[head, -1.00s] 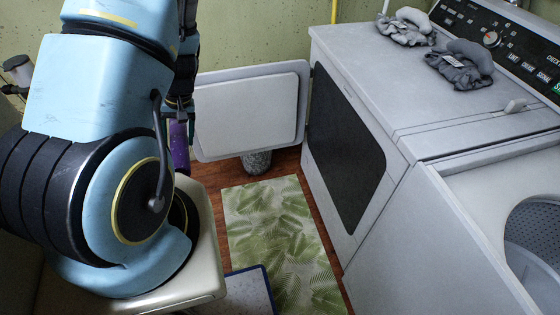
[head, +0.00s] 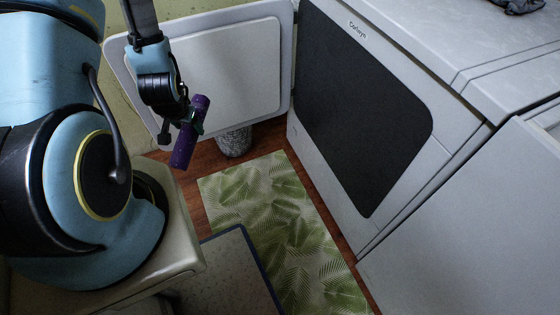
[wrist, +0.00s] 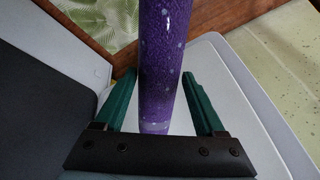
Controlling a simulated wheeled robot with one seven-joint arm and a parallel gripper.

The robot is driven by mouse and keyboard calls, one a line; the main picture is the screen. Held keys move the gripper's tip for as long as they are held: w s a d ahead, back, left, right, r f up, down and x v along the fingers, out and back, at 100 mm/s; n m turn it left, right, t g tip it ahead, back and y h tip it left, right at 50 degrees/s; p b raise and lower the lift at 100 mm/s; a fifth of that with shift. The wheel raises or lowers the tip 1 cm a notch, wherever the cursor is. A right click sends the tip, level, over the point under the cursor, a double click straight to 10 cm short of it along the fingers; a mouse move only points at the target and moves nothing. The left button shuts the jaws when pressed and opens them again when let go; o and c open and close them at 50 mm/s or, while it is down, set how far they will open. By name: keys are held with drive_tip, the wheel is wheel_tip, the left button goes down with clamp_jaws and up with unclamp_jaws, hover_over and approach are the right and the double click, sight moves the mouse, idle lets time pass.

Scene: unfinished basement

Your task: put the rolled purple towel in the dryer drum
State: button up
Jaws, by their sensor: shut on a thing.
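The rolled purple towel (head: 182,152), speckled with light dots, is held tilted in my gripper (head: 190,121), in the air in front of the open dryer door. In the wrist view the towel (wrist: 165,40) runs between the two green fingers of my gripper (wrist: 158,78). The dryer (head: 330,185) is the white machine right of my gripper. Its front has a large dark area (head: 360,110); I cannot make out the drum inside. Its white door (head: 222,65) is swung open to the left, behind my gripper. The towel is apart from the dryer front.
A second white machine (head: 450,240) stands at the right. A leaf-patterned mat (head: 285,225) lies on the wooden floor before the dryer. A blue-edged mat (head: 235,275) lies nearer. A grey woven bin (head: 233,142) stands below the door.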

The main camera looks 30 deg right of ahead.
drive_tip(key=s+d+f+m+g+h+b, duration=0.1)
drive_tip(key=s+d+f+m+h+b, duration=0.25)
drive_tip(key=d+f+b, duration=0.5)
drive_tip(key=s+d+f+m+g+h+b, duration=0.2)
drive_tip(key=s+d+f+m+h+b, duration=0.25)
drive_tip(key=d+b, duration=0.6)
drive_tip(key=s+d+m+g+b, duration=0.1)
drive_tip(key=d+b, duration=1)
drive_tip(key=d, duration=3.1)
drive_tip(key=shift+s+f+m+g, duration=0.3)
drive_tip(key=shift+s+m, duration=0.5)
drive_tip(key=shift+s, duration=0.45)
drive_tip(key=shift+f+b, duration=0.65)
drive_tip(key=shift+f, duration=0.75)
drive_tip(key=o, duration=1)
